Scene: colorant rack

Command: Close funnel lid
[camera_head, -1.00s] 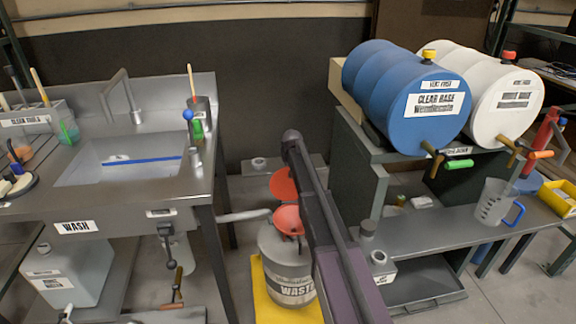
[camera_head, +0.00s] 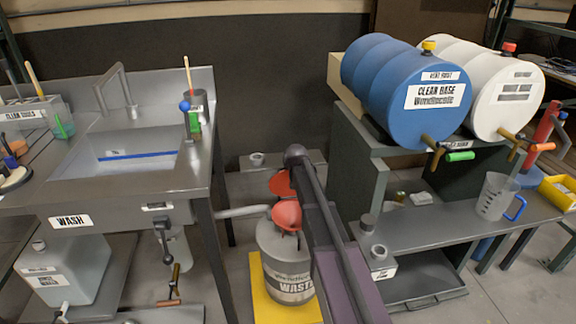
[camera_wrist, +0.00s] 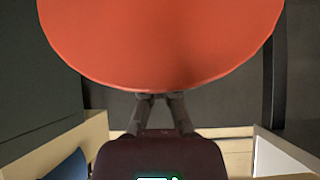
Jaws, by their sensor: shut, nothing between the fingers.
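The red funnel (camera_head: 287,215) sits on top of the grey waste can (camera_head: 285,252). Its round red lid (camera_head: 281,183) stands raised behind the funnel, and my arm covers its right part. In the wrist view the lid (camera_wrist: 165,40) fills the upper middle as a large red disc. My gripper (camera_wrist: 158,97) is shut and empty, with its fingertips at the lid's lower edge; I cannot tell whether they touch it. In the head view my gripper is hidden behind my own arm.
The waste can stands on a yellow base (camera_head: 265,300). The sink bench (camera_head: 205,165) is to the left. On the right, a rack holds a blue drum (camera_head: 420,95) and a white drum (camera_head: 510,95), above a grey shelf (camera_head: 440,222) with a measuring jug (camera_head: 494,197).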

